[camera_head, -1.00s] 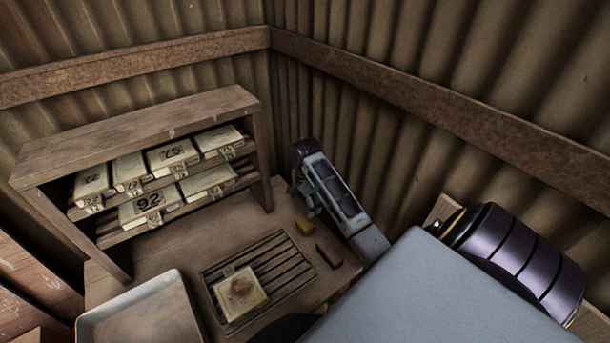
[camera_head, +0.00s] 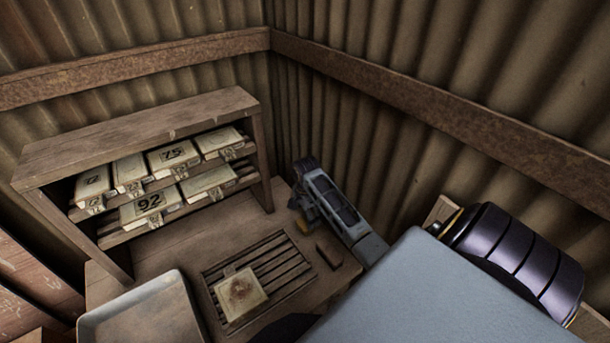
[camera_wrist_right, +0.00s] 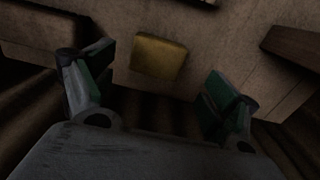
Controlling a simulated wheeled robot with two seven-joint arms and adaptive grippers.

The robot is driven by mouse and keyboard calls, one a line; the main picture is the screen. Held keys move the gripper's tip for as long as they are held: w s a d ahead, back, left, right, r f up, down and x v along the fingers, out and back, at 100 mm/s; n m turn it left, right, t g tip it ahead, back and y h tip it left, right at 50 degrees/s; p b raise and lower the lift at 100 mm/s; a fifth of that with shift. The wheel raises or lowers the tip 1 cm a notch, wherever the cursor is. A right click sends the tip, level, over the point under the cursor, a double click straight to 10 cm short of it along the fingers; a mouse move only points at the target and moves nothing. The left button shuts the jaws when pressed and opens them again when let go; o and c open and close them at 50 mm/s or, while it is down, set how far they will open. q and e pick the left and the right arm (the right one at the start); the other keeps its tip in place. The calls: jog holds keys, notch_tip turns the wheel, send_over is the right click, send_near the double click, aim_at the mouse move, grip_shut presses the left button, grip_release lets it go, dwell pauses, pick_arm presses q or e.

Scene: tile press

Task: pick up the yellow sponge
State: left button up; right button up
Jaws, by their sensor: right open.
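The yellow sponge (camera_wrist_right: 158,57) lies on the wooden table top. In the right wrist view it sits between and just beyond the two fingers of my right gripper (camera_wrist_right: 152,90), which is open and holds nothing. In the head view the sponge (camera_head: 307,226) is partly hidden under my right gripper (camera_head: 304,212), which is low over the table's right side. I cannot tell whether a finger touches the sponge. My left gripper is not in view.
A dark brown block (camera_head: 328,256) lies right of the sponge. A slatted rack (camera_head: 283,268) holds a stained tile (camera_head: 240,293). A metal tray (camera_head: 140,315) stands at front left. A wooden shelf (camera_head: 140,135) holds several numbered tiles. Corrugated walls (camera_head: 400,150) close in behind my right arm.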

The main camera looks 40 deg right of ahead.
aim_at(305, 223)
jog(key=shift+s+a+f+p, duration=0.15)
jog(key=shift+f+p, duration=0.1)
jog(key=shift+f, duration=0.55)
jog(key=shift+s+a+f+p, duration=0.1)
jog(key=shift+f+p, duration=0.1)
jog(key=shift+f, duration=1.5)
jog(key=shift+c, duration=0.3)
jog(key=c, duration=0.9)
